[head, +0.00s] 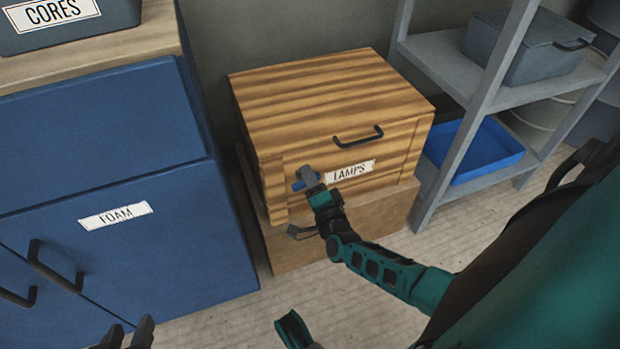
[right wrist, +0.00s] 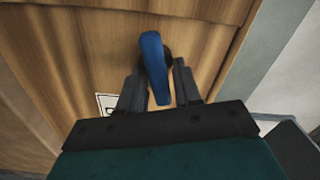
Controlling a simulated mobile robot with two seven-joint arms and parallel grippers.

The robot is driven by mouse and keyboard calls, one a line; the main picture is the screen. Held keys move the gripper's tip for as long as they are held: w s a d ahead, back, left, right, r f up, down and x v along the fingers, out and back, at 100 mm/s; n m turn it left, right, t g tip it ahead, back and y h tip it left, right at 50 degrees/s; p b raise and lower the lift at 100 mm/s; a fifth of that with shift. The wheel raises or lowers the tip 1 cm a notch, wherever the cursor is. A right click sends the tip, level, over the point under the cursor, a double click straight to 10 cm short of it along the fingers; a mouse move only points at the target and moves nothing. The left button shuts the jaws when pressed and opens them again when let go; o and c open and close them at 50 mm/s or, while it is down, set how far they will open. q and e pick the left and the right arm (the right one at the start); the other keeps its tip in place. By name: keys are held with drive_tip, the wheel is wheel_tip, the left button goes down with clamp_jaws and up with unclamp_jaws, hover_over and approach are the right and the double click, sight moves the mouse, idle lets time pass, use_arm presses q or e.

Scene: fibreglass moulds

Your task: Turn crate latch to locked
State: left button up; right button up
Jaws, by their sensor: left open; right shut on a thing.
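The wooden crate (head: 320,100), labelled LAMPS, has a blue latch (head: 298,186) on the lower left of its front face. My right gripper (head: 309,178) is at the front of the crate, shut on the latch handle, and partly hides it. In the right wrist view the blue latch (right wrist: 152,58) stands between the two dark fingers of the gripper (right wrist: 158,92), its long handle nearly upright in the picture and slightly tilted. My left gripper (head: 128,335) is at the bottom edge of the head view, open and empty, away from the crate.
The crate stands on a plain brown box (head: 375,219). A blue cabinet (head: 150,240) labelled FOAM is close on the left. A grey shelf (head: 440,62) with a blue tray (head: 476,169) and a grey bin (head: 525,52) is on the right. Floor in front is clear.

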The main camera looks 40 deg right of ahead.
drive_tip(key=shift+f+m, duration=0.1)
drive_tip(key=shift+m, duration=1.6)
use_arm(q)
drive_tip(key=shift+w+r, duration=0.15)
use_arm(e)
drive_tip(key=o, duration=0.8)
drive_tip(key=shift+s+f, duration=0.1)
